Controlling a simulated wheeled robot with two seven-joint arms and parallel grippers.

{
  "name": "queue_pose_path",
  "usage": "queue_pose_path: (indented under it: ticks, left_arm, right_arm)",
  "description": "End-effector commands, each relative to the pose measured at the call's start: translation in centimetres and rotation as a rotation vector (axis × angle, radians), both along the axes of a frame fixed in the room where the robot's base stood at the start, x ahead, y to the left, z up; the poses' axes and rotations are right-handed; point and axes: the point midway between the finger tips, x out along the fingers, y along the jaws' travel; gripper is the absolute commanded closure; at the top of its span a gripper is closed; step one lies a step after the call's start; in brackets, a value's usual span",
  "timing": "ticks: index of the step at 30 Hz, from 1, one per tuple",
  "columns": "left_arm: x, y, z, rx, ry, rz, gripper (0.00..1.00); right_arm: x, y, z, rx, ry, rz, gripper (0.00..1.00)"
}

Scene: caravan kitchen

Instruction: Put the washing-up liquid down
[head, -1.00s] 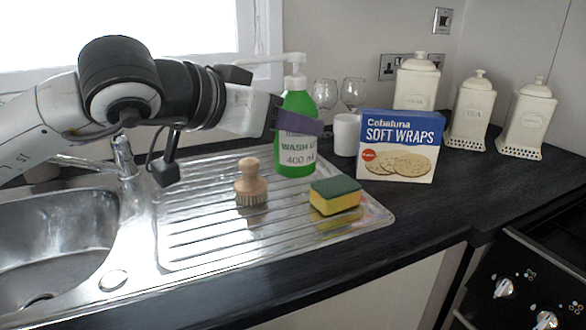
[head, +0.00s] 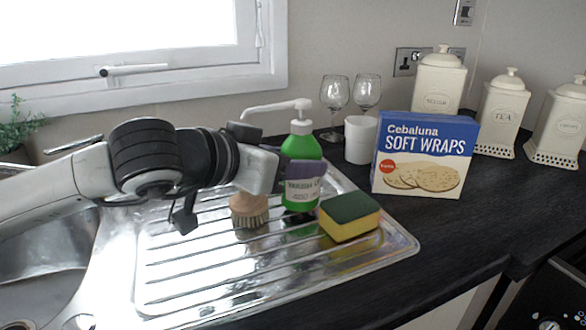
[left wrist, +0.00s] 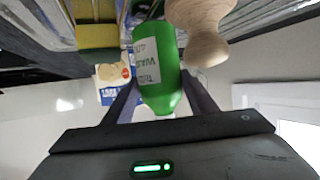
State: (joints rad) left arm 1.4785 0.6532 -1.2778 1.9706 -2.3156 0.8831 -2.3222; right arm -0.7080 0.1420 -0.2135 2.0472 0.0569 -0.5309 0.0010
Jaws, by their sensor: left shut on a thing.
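The washing-up liquid is a green bottle (head: 299,149) with a white pump top and a label, upright over the ribbed steel drainer (head: 190,277). My left gripper (head: 306,170) comes in from the left and is shut around its middle. In the left wrist view the bottle (left wrist: 156,62) sits between the two fingers (left wrist: 158,85). The bottle's base is close to the drainer; I cannot tell whether it touches. My right gripper is not in view.
Behind are a soft wraps box (head: 424,157), a white cup (head: 360,139) and two wine glasses (head: 335,93). The drainer's front is clear.

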Motion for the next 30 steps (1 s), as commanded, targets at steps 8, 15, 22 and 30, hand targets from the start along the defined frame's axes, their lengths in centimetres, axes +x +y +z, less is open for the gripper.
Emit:
queue_pose_path:
  ticks: [8, 15, 22, 30]
  left_arm:
    - [0.0, 0.0, -1.0, -0.002, -0.005, 0.001, 0.89]
    - [0.0, 0.0, -1.2, 0.0, 0.0, 0.0, 0.3]
    - [-0.2, 0.2, -1.0, -0.001, 0.0, 0.001, 0.3]
    - [-3.2, 2.9, 0.7, -0.001, -0.004, 0.002, 0.3]
  right_arm:
    - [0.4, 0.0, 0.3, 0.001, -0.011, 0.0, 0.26]
    - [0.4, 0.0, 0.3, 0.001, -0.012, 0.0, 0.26]
    - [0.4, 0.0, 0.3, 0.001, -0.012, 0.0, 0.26]
    - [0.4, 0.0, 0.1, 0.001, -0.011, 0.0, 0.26]
